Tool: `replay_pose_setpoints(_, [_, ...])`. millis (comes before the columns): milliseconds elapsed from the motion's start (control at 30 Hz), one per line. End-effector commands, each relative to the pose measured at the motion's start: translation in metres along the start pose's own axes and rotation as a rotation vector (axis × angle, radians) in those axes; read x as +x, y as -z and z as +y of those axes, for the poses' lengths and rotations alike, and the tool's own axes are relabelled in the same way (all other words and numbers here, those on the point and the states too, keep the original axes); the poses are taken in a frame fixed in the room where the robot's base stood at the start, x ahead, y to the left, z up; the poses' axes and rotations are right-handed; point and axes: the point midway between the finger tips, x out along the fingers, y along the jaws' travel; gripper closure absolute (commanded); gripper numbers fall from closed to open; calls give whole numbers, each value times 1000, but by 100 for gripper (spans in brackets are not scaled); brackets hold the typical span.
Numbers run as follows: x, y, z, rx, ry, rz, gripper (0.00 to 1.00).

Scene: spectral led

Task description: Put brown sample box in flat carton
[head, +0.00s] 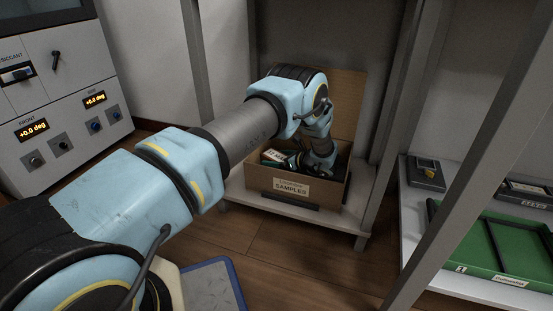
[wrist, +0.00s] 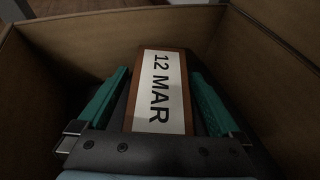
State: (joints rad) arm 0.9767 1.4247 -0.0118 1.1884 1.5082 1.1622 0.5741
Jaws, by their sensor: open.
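The brown sample box (wrist: 159,92) has a white label reading "12 MAR" on its upper face. In the wrist view it lies inside a brown cardboard carton marked "SAMPLES" in the head view (head: 252,182). My gripper (wrist: 160,92) is open, with its teal fingers on either side of the box. I cannot tell whether the fingers touch it. In the head view my gripper reaches down into the carton, and a box with a white label (head: 274,157) shows beside it. I cannot make out a separate flat carton.
The samples carton stands on a low white shelf (head: 240,196) between grey posts, its flap raised behind. At right, another shelf holds a green tray (head: 478,246) with dark dividers and a small grey device (head: 426,173). A grey control cabinet (head: 62,95) stands at left.

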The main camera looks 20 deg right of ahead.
Motion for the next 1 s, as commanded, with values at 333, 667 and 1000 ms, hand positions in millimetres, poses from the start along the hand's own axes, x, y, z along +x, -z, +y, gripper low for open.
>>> replay_pose_setpoints(333, [-44, -6, -1, 2, 4, -1, 0])
replay_pose_setpoints(667, [-76, -3, 0, 1, 1, -1, 0])
replay_pose_setpoints(1000, [-76, -2, 0, 0, 0, 0, 0])
